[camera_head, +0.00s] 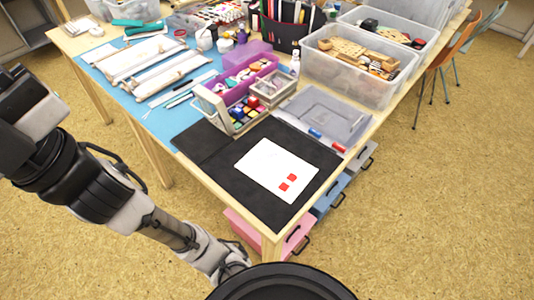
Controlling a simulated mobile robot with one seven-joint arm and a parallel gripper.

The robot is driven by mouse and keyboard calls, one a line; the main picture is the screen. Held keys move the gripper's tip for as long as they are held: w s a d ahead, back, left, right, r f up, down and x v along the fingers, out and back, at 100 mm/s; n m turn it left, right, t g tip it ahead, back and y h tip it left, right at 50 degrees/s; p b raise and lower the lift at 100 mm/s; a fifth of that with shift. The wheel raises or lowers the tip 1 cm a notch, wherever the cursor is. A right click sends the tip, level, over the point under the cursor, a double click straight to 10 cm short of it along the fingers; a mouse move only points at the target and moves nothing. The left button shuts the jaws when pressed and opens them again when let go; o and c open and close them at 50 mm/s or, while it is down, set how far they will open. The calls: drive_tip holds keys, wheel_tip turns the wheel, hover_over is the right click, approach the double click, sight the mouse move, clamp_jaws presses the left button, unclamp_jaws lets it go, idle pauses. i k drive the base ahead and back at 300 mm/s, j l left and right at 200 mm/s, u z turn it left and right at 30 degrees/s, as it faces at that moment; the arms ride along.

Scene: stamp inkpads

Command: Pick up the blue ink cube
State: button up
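Several small coloured ink cubes (246,112) sit close together in a light-walled open box (213,108) near the middle of the table. Red, yellow, green and blue tones show among them. They are small in this view, so I cannot make out the blue cube's exact edges. No gripper fingers show.
A black mat (230,178) bears a white sheet (262,185) with two red squares. A clear lidded box (325,110), a blue marker (315,133) and a red marker (338,147) lie to the right. A purple bin (262,67) and clear bins (345,80) stand behind.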

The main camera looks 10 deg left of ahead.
sight(238, 112)
drive_tip(key=j+z, duration=0.45)
drive_tip(key=j, duration=0.2)
drive_tip(key=j+z, duration=0.4)
drive_tip(key=j, duration=0.3)
drive_tip(key=i, duration=0.45)
